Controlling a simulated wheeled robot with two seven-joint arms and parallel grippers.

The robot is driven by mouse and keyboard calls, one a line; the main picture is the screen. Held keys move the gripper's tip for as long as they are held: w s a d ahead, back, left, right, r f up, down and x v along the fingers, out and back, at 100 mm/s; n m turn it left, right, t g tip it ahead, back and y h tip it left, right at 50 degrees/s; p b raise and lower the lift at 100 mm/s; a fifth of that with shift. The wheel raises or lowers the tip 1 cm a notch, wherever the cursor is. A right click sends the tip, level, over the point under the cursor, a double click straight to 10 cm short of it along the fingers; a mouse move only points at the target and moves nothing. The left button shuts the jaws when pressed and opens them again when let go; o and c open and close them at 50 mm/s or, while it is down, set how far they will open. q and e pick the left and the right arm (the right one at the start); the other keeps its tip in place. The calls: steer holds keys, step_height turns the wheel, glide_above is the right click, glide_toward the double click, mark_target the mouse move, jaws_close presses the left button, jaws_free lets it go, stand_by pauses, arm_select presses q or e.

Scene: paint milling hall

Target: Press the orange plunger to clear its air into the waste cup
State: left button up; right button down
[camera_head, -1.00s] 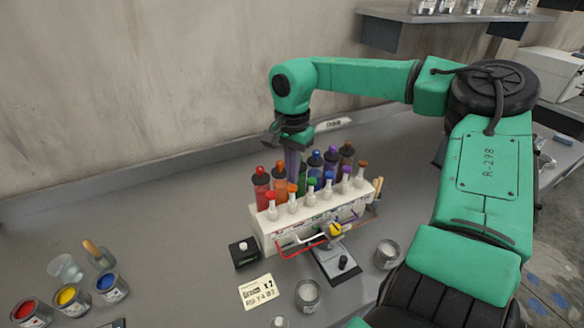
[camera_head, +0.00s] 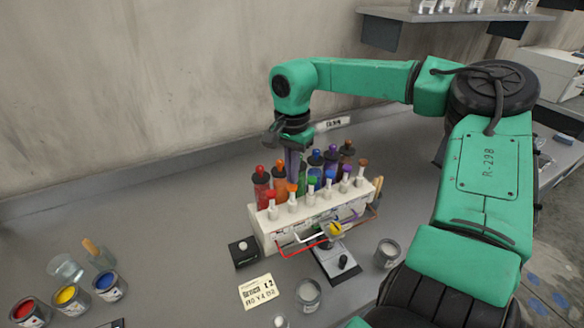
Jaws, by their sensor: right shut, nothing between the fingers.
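A white dispenser rack (camera_head: 262,238) stands on the grey bench with a row of coloured-topped plungers along its front and dark-capped colour bottles behind. The orange plunger (camera_head: 292,192) is second from the left, beside the red one. The orange bottle (camera_head: 280,183) stands behind it. My right gripper (camera_head: 292,172) points down behind the rack's left half, shut and empty, its tips partly hidden by the bottles. A small cup with yellow in it (camera_head: 335,229) sits at the rack's front; I cannot tell whether it is the waste cup. My left gripper is not in view.
A label card (camera_head: 257,292), a black box with a white button (camera_head: 243,252) and grey tins (camera_head: 308,294) lie in front of the rack. Open paint tins (camera_head: 67,297) and a clear cup (camera_head: 66,267) stand at the left.

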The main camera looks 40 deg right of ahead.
steer(key=shift+f+b, duration=1.2)
steer(key=shift+f, duration=0.5)
steer(key=shift+r, duration=0.1)
steer(key=shift+r+p, duration=1.35)
steer(key=shift+r, duration=0.45)
steer(key=shift+r, duration=0.1)
step_height(320, 180, up, 5)
steer(key=p, duration=0.4)
